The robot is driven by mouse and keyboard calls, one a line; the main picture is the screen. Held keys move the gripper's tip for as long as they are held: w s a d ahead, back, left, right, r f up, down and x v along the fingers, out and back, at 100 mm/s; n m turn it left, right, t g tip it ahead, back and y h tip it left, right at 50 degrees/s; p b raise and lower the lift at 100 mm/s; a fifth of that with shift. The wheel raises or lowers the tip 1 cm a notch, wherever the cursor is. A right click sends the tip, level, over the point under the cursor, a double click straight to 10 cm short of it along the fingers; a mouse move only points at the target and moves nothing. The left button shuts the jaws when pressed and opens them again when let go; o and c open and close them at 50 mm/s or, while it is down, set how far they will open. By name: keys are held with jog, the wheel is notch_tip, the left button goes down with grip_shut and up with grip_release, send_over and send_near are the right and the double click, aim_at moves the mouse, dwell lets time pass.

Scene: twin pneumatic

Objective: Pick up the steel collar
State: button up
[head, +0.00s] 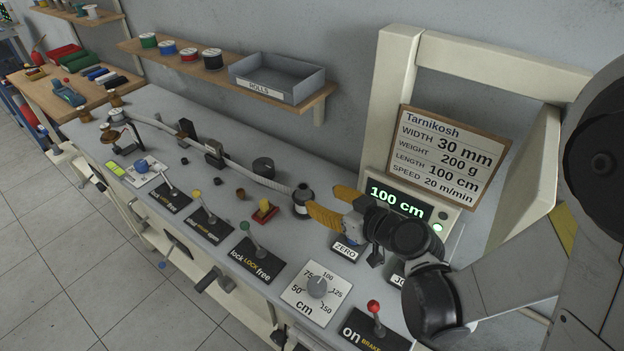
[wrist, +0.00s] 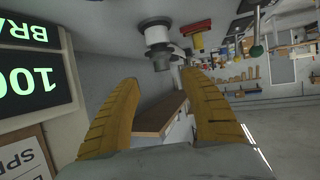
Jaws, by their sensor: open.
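My gripper (head: 322,199) is open above the right part of the bench, its yellow fingers apart. In the wrist view the space between the fingertips (wrist: 160,78) holds nothing. A dark and grey metal cylinder (head: 301,203) with a pale band stands on the bench just left of the fingertips, apart from them. It also seems to show in the wrist view (wrist: 156,42), above the fingertips. I cannot tell for certain whether it is the steel collar. Small dark round pieces (head: 240,194) sit farther left on the bench, too small to identify.
A pale webbing strip (head: 250,174) runs along the bench to the cylinder. Levers, including a green-knobbed one (head: 244,226), line the front edge. The display (head: 397,203) and cream frame (head: 391,75) stand close behind my gripper. A grey tray (head: 277,79) sits on the wall shelf.

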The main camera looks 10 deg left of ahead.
aim_at(307, 190)
jog(key=x, duration=0.4)
jog(key=shift+s+b, duration=0.1)
jog(key=shift+b, duration=0.3)
jog(key=b+x, duration=0.1)
jog(key=x, duration=0.4)
jog(key=shift+a+r+b, duration=0.15)
jog(key=shift+r+b, duration=0.05)
jog(key=shift+b, duration=0.15)
grip_shut()
